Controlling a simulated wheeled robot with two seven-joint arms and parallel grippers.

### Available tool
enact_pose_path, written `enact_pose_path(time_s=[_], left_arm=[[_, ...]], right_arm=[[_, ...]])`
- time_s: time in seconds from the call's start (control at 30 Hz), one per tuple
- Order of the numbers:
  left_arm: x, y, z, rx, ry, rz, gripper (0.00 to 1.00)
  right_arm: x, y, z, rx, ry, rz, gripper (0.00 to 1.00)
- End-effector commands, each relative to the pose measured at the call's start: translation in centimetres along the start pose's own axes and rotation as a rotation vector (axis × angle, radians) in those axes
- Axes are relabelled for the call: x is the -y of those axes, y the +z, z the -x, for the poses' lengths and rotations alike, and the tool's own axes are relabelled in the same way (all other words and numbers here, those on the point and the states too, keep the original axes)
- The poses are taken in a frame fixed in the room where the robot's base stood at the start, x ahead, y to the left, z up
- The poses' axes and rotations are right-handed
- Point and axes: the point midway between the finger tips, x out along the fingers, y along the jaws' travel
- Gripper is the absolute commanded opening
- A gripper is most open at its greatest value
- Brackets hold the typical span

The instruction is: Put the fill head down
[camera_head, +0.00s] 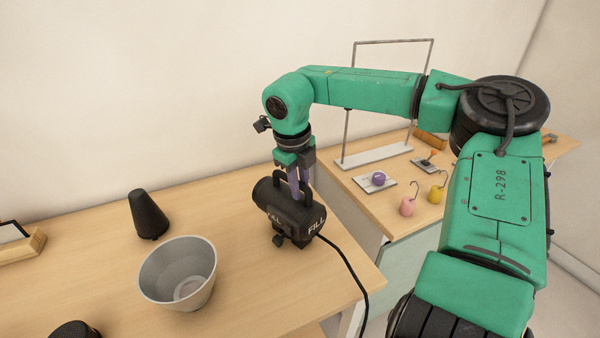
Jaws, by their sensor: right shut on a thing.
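The fill head (285,212) is a black lamp-like cylinder with white lettering that reads FILL, a handle on top and a black cable. It is at the right part of the wooden table, upright. I cannot tell whether its foot touches the tabletop. My right gripper (301,192) points straight down and is shut on the fill head at its top. The fingertips are partly hidden by the handle. My left gripper is not in view.
A grey bucket (156,273) and a black cone (148,215) stand to the left on the table (235,300). A second table (375,208) at the right holds a metal frame (372,157), a purple ball (378,178) and hooked weights, pink (407,206) and yellow (436,195).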

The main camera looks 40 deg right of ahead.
Motion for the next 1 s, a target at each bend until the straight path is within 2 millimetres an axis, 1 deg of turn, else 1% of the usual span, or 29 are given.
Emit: enact_pose_path(time_s=[0.13, 0.17, 0.2, 0.23, 0.53, 0.63, 0.67, 0.77, 0.9, 1.0], left_arm=[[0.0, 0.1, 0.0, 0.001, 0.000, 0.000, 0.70], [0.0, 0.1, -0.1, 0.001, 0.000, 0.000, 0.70], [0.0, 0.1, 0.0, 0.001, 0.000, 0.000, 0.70], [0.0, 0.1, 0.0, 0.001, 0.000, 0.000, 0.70], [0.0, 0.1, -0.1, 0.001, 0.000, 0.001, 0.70], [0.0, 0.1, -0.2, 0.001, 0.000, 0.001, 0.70], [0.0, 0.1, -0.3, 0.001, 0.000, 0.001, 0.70], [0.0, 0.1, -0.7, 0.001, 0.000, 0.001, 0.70], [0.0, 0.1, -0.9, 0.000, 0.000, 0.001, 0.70], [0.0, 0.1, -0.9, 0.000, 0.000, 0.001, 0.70]], right_arm=[[0.0, 0.1, 0.2, 0.004, -0.001, -0.001, 0.00], [0.0, 0.0, 0.0, -0.003, -0.001, 0.000, 0.30], [0.0, 0.0, 0.0, -0.003, -0.001, 0.000, 0.45], [0.0, 0.0, 0.0, -0.003, -0.001, 0.000, 0.52], [0.1, 0.0, 0.1, -0.002, -0.002, 0.000, 0.52], [0.1, 0.0, 0.9, -0.001, -0.004, -0.001, 0.52], [0.1, 0.1, 1.4, 0.001, -0.004, -0.001, 0.52], [0.1, 0.1, 3.8, 0.003, -0.006, -0.002, 0.52], [0.1, 0.0, 7.8, 0.001, -0.006, -0.001, 0.52], [0.0, 0.0, 10.1, 0.000, -0.005, -0.001, 0.52]])
